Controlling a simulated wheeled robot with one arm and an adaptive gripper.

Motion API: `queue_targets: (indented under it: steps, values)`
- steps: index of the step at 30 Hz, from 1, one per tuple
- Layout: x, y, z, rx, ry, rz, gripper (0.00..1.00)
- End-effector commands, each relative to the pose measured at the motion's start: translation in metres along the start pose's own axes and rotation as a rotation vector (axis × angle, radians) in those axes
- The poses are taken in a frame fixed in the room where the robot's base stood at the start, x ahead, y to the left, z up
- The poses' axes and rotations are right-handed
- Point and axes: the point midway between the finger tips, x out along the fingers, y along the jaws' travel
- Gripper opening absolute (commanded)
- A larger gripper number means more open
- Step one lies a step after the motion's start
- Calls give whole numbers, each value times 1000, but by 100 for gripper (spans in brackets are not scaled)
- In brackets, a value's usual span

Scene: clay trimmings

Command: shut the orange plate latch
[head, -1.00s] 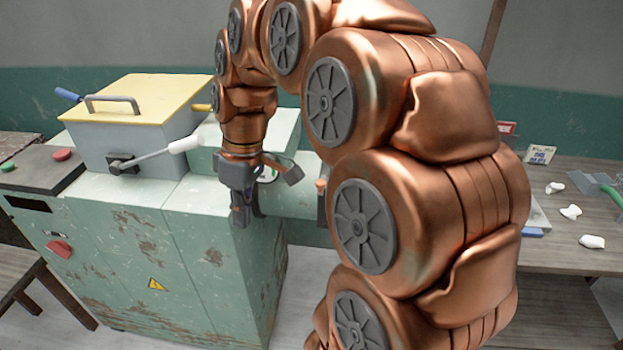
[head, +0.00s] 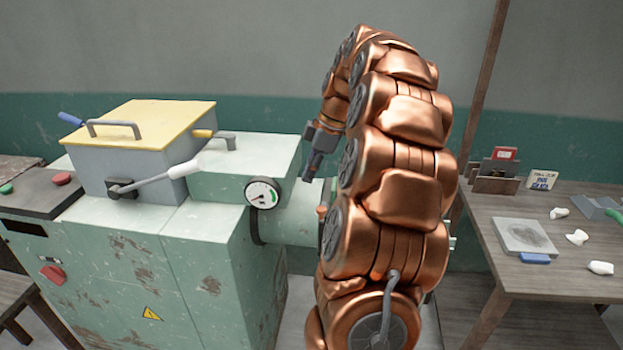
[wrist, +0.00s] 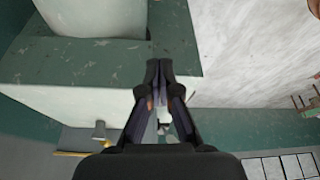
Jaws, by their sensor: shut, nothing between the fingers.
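A small orange knob (head: 321,211), which looks like part of the orange plate latch, shows at the right end of the machine's pale green barrel (head: 290,226). My arm hides most of that end, so I cannot tell the latch's position. My gripper (head: 309,179) is shut and empty. It points downward and appears above the knob in the head view. The shut fingers also show in the wrist view (wrist: 159,68), with pale green machine surfaces beyond them. The latch is not clear in the wrist view.
The green machine (head: 215,262) carries a pressure gauge (head: 262,194), a yellow-lidded box (head: 150,118) and a white-tipped lever (head: 186,169). A wooden table (head: 550,270) at the right holds a grey slab (head: 525,237) and several white pieces.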

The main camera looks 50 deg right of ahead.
Motion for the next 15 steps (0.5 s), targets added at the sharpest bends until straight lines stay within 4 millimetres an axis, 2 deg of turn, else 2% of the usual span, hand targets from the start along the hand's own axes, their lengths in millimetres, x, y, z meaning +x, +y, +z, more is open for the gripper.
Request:
queue_targets:
  steps: [15]
  values:
    - [62,-1,0,2,-1,-2,0]
